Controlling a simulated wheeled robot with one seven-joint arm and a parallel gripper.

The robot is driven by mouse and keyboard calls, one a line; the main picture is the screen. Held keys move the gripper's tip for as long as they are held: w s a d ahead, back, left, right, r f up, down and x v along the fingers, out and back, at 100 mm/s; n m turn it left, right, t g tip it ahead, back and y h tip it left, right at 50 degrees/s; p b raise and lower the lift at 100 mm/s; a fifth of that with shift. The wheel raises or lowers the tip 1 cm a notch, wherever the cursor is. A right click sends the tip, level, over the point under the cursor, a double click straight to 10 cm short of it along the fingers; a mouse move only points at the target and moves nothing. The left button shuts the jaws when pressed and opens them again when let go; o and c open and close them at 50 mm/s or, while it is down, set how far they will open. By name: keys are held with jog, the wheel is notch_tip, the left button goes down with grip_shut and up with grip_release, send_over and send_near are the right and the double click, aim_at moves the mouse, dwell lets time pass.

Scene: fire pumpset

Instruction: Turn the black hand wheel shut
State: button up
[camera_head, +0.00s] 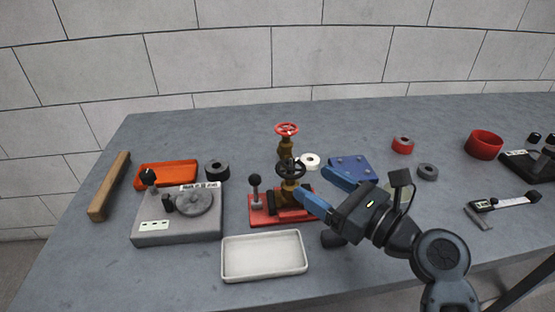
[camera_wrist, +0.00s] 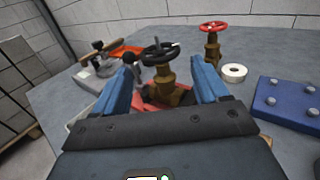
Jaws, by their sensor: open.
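The black hand wheel (camera_head: 291,169) sits on top of a brass valve (camera_head: 290,194) mounted on a red base (camera_head: 263,212). In the wrist view the black hand wheel (camera_wrist: 160,53) shows between the two blue fingers, a little beyond them. My gripper (camera_head: 330,188) is open, with one finger on each side of the valve in the wrist view (camera_wrist: 165,85); nothing is held. In the head view one fingertip overlaps the valve body below the wheel. Whether any finger touches the valve I cannot tell.
A red hand wheel (camera_head: 287,129) on another brass valve stands behind. A black-knobbed lever (camera_head: 255,185) rises left of the valve. A white tray (camera_head: 264,274) lies in front, a grey device (camera_head: 177,232) at left, a blue block (camera_head: 350,166) at right.

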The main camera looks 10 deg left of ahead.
aim_at(302, 175)
jog(key=x, duration=0.7)
jog(key=shift+w+a, duration=0.15)
jog(key=shift+a, duration=0.05)
jog(key=shift+c, duration=0.2)
jog(key=c, duration=0.7)
